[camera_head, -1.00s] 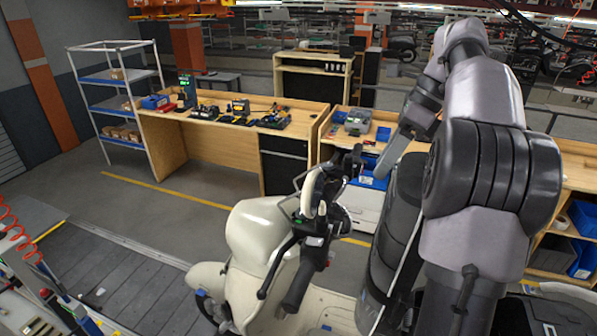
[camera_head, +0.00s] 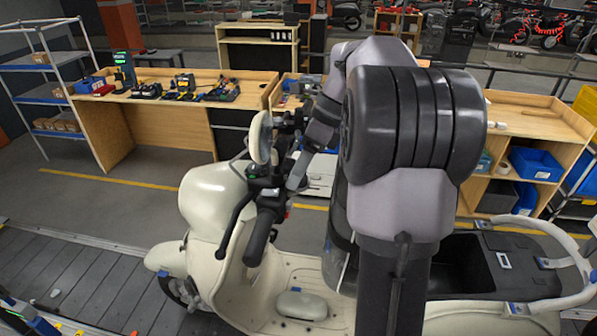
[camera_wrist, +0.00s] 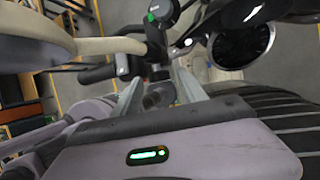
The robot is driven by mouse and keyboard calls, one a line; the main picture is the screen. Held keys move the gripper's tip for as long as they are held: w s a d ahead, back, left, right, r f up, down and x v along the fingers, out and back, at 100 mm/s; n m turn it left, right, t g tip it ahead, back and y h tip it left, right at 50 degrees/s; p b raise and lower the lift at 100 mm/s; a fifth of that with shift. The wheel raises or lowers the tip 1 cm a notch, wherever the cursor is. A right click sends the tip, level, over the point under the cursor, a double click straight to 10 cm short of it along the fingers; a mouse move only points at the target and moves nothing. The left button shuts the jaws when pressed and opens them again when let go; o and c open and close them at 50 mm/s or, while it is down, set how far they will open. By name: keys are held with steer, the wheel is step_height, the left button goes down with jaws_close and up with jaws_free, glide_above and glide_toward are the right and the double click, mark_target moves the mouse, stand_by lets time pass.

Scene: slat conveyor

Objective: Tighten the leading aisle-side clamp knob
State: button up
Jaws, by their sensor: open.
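No clamp knob can be made out for certain in either view. The cream scooter (camera_head: 210,200) stands upright at the slat conveyor (camera_head: 80,285), its handlebar toward me. My gripper (camera_wrist: 158,88) shows two pale fingers spread apart in the wrist view. They point toward the handlebar grip (camera_wrist: 97,73); a dark round part shows between them, and I cannot tell whether it is touched. In the head view my gripper (camera_head: 297,178) is small beside the handlebar (camera_head: 265,225), partly hidden by my arm. The scooter's lower parts on the far side are hidden.
A wooden workbench (camera_head: 165,106) with tools stands behind the scooter. A shelf rack (camera_head: 45,93) is at left. Another bench with blue bins (camera_head: 535,163) is at right. A round mirror (camera_head: 261,138) rises near my gripper. The floor behind the scooter is open.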

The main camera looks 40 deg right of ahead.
steer(key=shift+c, duration=0.4)
jaws_close()
steer(key=shift+b, duration=0.3)
steer(key=t+h+b, duration=0.2)
steer(key=b, duration=0.5)
steer(key=n+t+h+b, duration=0.1)
steer(key=t+h+b, duration=0.1)
steer(key=b, duration=0.4)
steer(key=s+a+t+h+b, duration=0.1)
steer(key=h+b, duration=0.1)
steer(key=b, duration=0.5)
steer(key=shift+f+n+t+b, duration=0.25)
steer(key=shift+n+t+b, duration=0.05)
steer(key=shift+n+t, duration=0.1)
steer(key=shift+r, duration=0.1)
